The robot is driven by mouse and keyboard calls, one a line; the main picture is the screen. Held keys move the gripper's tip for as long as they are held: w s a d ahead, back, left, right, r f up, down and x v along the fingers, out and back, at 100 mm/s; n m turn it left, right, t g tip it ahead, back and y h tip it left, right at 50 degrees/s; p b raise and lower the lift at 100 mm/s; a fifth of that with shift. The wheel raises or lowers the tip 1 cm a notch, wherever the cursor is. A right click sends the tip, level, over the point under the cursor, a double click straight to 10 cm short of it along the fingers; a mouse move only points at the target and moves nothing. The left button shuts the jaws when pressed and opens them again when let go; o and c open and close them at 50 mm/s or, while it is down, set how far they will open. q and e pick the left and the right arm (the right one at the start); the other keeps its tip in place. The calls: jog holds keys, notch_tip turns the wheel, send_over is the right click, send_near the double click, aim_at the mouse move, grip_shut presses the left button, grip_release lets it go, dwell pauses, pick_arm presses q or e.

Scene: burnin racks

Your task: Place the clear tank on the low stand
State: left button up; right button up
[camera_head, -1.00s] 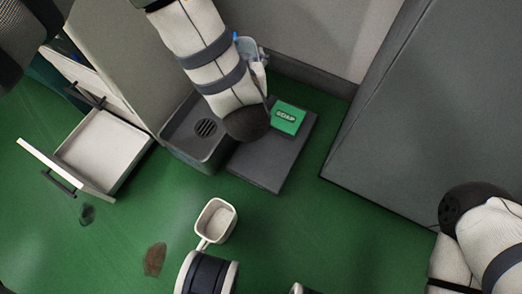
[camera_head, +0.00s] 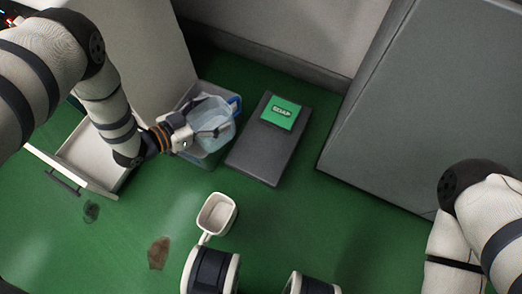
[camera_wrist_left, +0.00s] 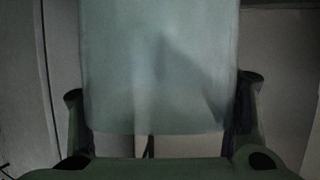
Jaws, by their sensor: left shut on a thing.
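The clear tank (camera_head: 209,112) is a pale bluish see-through container with a blue part at its right edge. My left gripper (camera_head: 207,132) is shut on it and holds it over the grey basin (camera_head: 214,160). In the left wrist view the tank (camera_wrist_left: 160,70) fills the space between the two fingers of the gripper (camera_wrist_left: 160,115). The low stand (camera_head: 256,152) appears to be the dark grey flat slab just right of the basin. A green box marked SOAP (camera_head: 281,113) lies on its far part. My right gripper is outside the frames.
An open white drawer (camera_head: 85,160) sticks out at left. A white long-handled scoop (camera_head: 217,214) is on the green floor (camera_head: 290,215) in front. A large grey cabinet (camera_head: 400,100) stands at right. A wall (camera_head: 290,35) closes the back.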

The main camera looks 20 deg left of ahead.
pick_arm(q)
jog(key=shift+s+f, duration=0.15)
jog(key=shift+s, duration=0.15)
jog(key=shift+d+f+m, duration=0.15)
jog(key=shift+f+m, duration=0.05)
jog(key=shift+m, duration=0.1)
jog(key=w+d+f+b, duration=0.2)
jog(key=d+f+b, duration=0.2)
jog(key=d+f, duration=0.2)
jog(key=w+d+f+b, duration=0.2)
jog(key=d+f+b, duration=0.2)
jog(key=d+f, duration=0.2)
jog(key=shift+w+d+f, duration=0.35)
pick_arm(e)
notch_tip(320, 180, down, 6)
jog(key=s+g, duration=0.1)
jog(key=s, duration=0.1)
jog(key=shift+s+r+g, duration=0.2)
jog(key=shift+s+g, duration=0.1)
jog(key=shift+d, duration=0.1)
pick_arm(q)
jog(key=shift+f, duration=0.1)
jog(key=o, duration=2)
jog(key=shift+c, duration=0.2)
